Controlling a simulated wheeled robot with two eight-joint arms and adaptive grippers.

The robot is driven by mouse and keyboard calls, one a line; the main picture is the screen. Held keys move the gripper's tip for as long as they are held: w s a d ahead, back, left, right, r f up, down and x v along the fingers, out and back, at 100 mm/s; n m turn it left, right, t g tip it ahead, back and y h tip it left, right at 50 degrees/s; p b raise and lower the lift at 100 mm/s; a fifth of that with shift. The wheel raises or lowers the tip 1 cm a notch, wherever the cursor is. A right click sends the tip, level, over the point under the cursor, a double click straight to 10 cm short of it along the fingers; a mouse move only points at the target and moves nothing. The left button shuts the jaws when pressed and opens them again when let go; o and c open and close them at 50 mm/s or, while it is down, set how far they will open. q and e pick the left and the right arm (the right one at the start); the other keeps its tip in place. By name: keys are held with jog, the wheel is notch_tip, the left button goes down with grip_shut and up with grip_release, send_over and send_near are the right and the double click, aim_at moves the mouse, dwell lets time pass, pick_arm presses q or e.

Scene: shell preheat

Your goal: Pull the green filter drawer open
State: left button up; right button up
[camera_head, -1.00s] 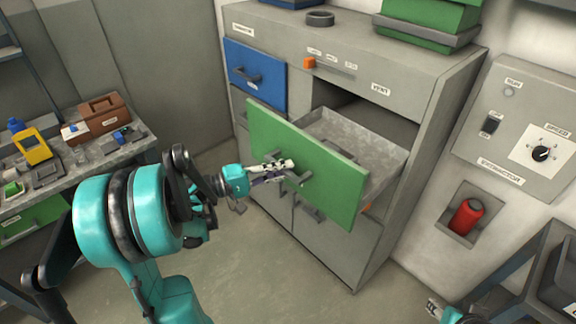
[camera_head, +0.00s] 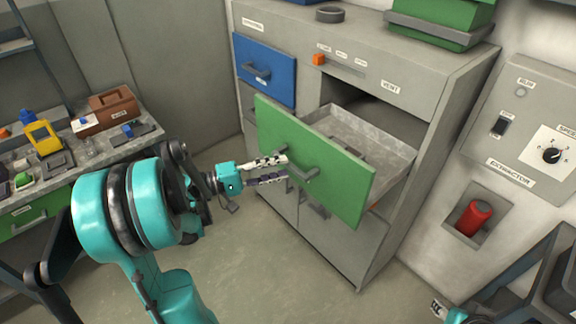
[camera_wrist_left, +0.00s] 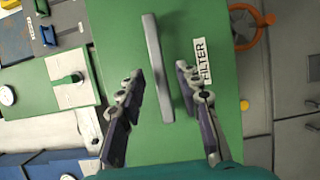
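The green filter drawer (camera_head: 345,182) stands pulled well out of the grey cabinet, and its metal tray (camera_head: 362,133) shows behind the front. Its grey bar handle (camera_head: 304,174) is on the front face. In the left wrist view the handle (camera_wrist_left: 153,45) lies between my fingers, next to the FILTER label (camera_wrist_left: 201,62). My left gripper (camera_head: 284,169) is open at the handle, with a gap on each side of the bar in the left wrist view (camera_wrist_left: 160,78). My right gripper (camera_head: 438,309) shows only in part at the bottom right; its fingers are not clear.
A blue drawer (camera_head: 264,70) is shut at the cabinet's upper left. An orange slider (camera_head: 319,59) sits on the cabinet's edge. A side bench (camera_head: 90,152) with tools stands at left. A wall panel and red cylinder (camera_head: 473,218) are at right. Floor before the cabinet is clear.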

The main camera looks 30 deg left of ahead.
pick_arm(q)
jog(key=v, duration=0.8)
jog(key=shift+s, duration=0.15)
jog(key=shift+a, duration=0.2)
